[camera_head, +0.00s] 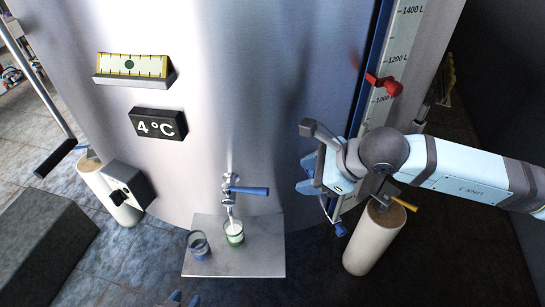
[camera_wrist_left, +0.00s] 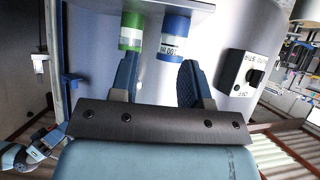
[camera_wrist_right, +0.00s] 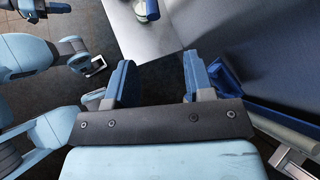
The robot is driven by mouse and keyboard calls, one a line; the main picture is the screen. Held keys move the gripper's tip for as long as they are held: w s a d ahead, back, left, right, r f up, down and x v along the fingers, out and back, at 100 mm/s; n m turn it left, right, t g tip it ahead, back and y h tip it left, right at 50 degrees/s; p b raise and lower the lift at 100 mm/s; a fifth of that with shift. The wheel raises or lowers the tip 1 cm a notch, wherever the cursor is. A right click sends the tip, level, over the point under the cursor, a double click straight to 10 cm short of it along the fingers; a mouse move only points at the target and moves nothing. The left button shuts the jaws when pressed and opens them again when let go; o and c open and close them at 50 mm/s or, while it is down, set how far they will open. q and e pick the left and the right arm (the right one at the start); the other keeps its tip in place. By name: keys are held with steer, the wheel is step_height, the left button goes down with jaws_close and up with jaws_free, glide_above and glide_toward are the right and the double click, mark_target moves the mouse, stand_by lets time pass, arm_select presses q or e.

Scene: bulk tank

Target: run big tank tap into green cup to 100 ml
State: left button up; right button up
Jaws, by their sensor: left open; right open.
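The big steel tank's tap (camera_head: 229,203) has a blue handle (camera_head: 250,190) pointing right. The green cup (camera_head: 234,237) stands upright under the spout, with white showing at its mouth; I cannot read its level. It also shows upside down in the left wrist view (camera_wrist_left: 131,40), beside the blue cup (camera_wrist_left: 174,40). My left gripper (camera_head: 184,299) is open and empty, low in front of the shelf. My right gripper (camera_head: 308,176) is open and empty, right of the handle and apart from it. The handle also shows in the right wrist view (camera_wrist_right: 152,10).
The blue cup (camera_head: 199,248) stands just left of the green cup on the metal shelf (camera_head: 262,265). A gauge with a red marker (camera_head: 384,84) runs up the tank at right. A pale tank leg (camera_head: 373,243) stands below my right arm.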

mark_target(270, 190)
steer(key=p+x, duration=0.1)
steer(key=x, duration=0.3)
steer(key=p+x, duration=0.1)
steer(key=x, duration=0.3)
steer(key=s+p+x, duration=0.1)
steer(key=x, duration=0.3)
steer(key=shift+a, duration=0.25)
steer(key=shift+w+a+f+p, duration=0.25)
steer(key=shift+a+f+p, duration=0.1)
steer(key=shift+f, duration=0.15)
jaws_close()
steer(key=shift+d, duration=0.1)
